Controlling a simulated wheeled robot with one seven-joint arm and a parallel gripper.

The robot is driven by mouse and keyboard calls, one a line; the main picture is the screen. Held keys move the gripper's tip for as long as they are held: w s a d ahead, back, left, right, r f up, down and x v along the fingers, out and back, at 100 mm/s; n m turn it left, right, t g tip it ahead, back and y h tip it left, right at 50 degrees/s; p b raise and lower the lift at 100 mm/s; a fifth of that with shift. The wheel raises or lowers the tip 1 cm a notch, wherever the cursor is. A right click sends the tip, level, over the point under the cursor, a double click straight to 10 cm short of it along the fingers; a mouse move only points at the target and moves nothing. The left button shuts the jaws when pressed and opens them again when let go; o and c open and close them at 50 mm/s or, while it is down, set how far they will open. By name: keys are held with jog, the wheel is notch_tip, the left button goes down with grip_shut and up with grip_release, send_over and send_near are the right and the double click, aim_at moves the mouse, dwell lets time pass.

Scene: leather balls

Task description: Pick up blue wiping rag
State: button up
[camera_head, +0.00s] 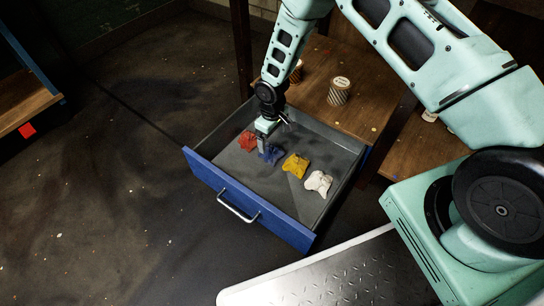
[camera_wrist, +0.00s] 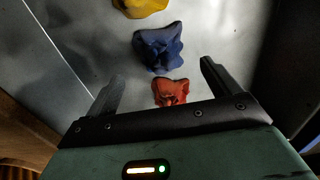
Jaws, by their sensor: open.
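The blue wiping rag (camera_head: 271,154) lies crumpled on the grey floor of the open drawer, between the red rag (camera_head: 248,140) and the yellow rag (camera_head: 295,166). My gripper (camera_head: 268,140) is above the drawer, close over the blue rag and partly hiding it. In the wrist view, the blue rag (camera_wrist: 158,48) lies beyond the fingertips, near the middle. My gripper (camera_wrist: 160,72) has its two fingers spread wide with nothing held. The red rag (camera_wrist: 171,92) shows between the fingers, below the blue one.
The drawer (camera_head: 228,192) has a blue front with a metal handle. A white rag (camera_head: 318,182) lies right of the yellow one. A striped container (camera_head: 339,92) stands on the wooden shelf behind. The drawer walls surround the rags.

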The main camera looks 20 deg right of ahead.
aim_at(272, 145)
jog(key=shift+f+b, duration=2.6)
jog(key=shift+f, duration=1.15)
jog(key=shift+r, duration=0.1)
jog(key=c, duration=1.1)
jog(key=shift+c, duration=0.2)
notch_tip(272, 145, up, 10)
jog(key=p, duration=0.6)
